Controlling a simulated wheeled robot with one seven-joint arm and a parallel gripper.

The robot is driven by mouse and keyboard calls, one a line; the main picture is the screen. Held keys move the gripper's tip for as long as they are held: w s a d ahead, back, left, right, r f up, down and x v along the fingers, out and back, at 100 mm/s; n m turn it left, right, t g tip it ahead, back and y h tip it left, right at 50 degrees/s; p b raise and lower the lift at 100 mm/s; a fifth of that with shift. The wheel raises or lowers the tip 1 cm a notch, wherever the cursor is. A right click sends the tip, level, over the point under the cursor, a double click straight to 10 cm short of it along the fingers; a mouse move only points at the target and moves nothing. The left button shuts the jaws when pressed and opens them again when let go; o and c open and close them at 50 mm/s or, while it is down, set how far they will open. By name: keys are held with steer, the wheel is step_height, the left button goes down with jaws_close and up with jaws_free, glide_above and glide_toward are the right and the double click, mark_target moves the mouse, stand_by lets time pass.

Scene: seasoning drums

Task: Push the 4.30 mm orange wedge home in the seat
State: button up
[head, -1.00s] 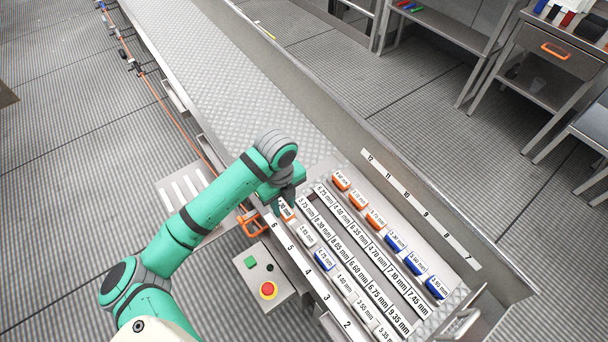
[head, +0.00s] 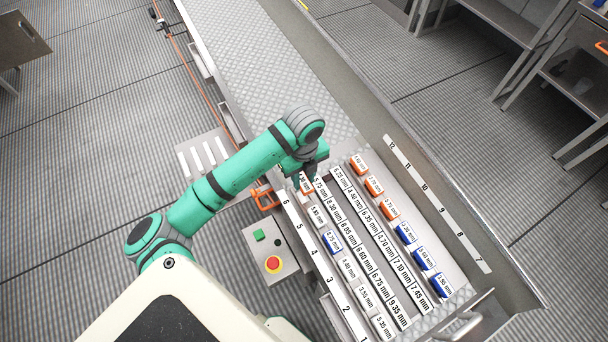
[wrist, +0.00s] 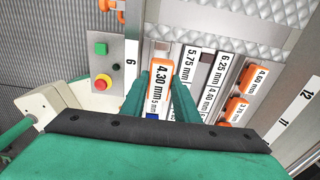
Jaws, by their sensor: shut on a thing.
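The 4.30 mm orange wedge (wrist: 162,78) stands between the two green fingers of my gripper (wrist: 164,98) in the wrist view. Its white label faces up and a bit of orange shows at its far end. In the head view the orange wedge (head: 305,184) is at the position marked 6, at the far end of the left row, just below my gripper (head: 308,172). My gripper is shut on it. The seat's inside is hidden, so I cannot tell how deep the wedge sits.
Other seats follow down the left row, one with a blue 4.75 mm wedge (head: 333,241). Labelled strips (head: 362,238) run down the middle. Orange and blue wedges (head: 389,211) line the right row. A control box with a red button (head: 273,264) stands at left.

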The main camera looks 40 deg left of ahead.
mark_target(303, 181)
steer(key=shift+a+f, duration=0.1)
steer(key=shift+f, duration=1.75)
steer(key=shift+a+f, duration=0.1)
steer(key=shift+f, duration=1.5)
steer(key=o, duration=1.2)
step_height(303, 181, up, 11)
steer(key=shift+f, duration=0.1)
